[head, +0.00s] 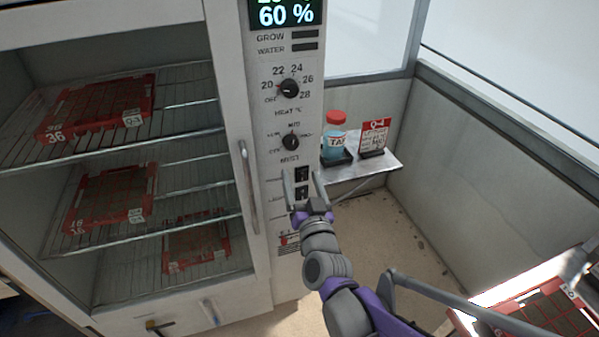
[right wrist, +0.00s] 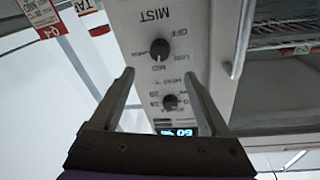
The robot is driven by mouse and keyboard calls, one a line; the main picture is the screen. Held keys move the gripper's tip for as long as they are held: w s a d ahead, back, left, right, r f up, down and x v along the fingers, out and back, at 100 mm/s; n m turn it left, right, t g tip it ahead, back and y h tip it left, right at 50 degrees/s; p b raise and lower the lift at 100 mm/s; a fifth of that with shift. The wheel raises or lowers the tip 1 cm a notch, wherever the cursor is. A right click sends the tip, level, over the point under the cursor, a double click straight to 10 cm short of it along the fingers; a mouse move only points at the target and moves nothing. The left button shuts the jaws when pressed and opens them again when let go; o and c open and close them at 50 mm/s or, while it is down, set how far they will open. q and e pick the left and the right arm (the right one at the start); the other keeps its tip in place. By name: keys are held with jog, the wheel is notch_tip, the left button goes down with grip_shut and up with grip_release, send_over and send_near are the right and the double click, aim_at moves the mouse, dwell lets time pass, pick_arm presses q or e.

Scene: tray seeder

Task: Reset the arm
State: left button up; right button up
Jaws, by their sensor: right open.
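My right gripper (head: 304,176) is open and empty in front of the control panel (head: 264,113) in the head view. Its fingers stand either side of two black rocker switches (head: 302,174), below the mist knob. I cannot tell whether they touch the panel. In the right wrist view, the panel shows upside down beyond the open gripper (right wrist: 158,73), with the mist knob (right wrist: 160,48) and the heat knob (right wrist: 170,101) between and above the fingers. The heat knob (head: 289,89) and mist knob (head: 291,142) also show in the head view. My left gripper is not in view.
A glass-doored cabinet with a vertical handle (head: 247,188) stands left, holding red trays (head: 100,105) on wire shelves. A small shelf (head: 385,164) right of the panel bears a red-capped bottle (head: 335,135) and a red-and-white card (head: 374,133). Another red tray (head: 480,322) is lower right.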

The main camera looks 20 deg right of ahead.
dwell(0.4)
jog(key=s+f+n+g+p, duration=0.1)
jog(key=s+f+g, duration=0.3)
jog(key=s, duration=0.4)
jog(key=s+d+f+n+g+y+p, duration=0.1)
jog(key=s+f+g+p, duration=0.2)
jog(key=s, duration=0.5)
jog(key=s+f+n+g+p, duration=0.2)
jog(key=s+f+g, duration=0.3)
jog(key=s, duration=0.4)
jog(key=shift+d+g+y, duration=0.25)
jog(key=shift+g+y, duration=0.05)
jog(key=shift+g, duration=0.5)
